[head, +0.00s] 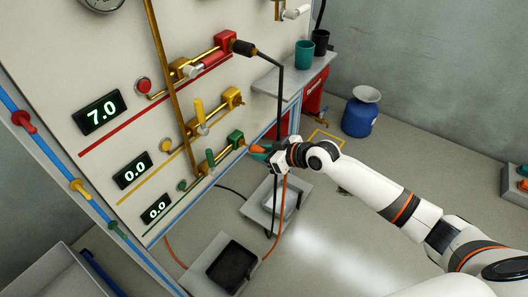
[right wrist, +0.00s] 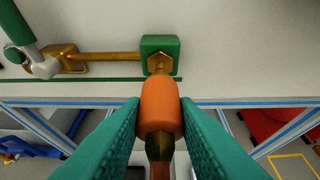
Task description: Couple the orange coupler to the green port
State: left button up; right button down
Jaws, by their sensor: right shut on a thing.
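The green port (head: 235,139) is a green block with a brass fitting at the right end of the lowest pipe on the panel. In the right wrist view the green port (right wrist: 160,50) is at the top middle, its brass hex face toward me. The orange coupler (right wrist: 161,108) is held between the teal fingers of my right gripper (right wrist: 160,125), just in front of the port. It overlaps the fitting's lower edge, so I cannot tell whether they touch. In the head view the coupler (head: 257,149) is small beside my right gripper (head: 267,152). My left gripper is out of view.
A black coupler (head: 243,47) with a black hose is on the top red line. A green valve handle (head: 210,157) stands left of the port. A blue jug (head: 361,115) stands on the floor at the back.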

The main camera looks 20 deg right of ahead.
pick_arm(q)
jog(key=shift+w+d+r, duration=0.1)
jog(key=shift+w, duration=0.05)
pick_arm(e)
jog(key=shift+w+a, duration=0.1)
jog(key=shift+w, duration=0.05)
jog(key=shift+w+a, duration=0.15)
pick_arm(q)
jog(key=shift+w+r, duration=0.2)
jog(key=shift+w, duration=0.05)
pick_arm(e)
jog(key=shift+w+a, duration=0.1)
jog(key=shift+w, duration=0.05)
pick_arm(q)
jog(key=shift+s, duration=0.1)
pick_arm(e)
jog(key=shift+w+a, duration=0.1)
jog(key=shift+w, duration=0.1)
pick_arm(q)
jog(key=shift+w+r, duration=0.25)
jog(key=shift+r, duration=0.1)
pick_arm(e)
jog(key=shift+w+a, duration=0.4)
jog(key=shift+w, duration=0.1)
jog(key=c, duration=1.1)
grip_release()
jog(key=shift+o, duration=0.2)
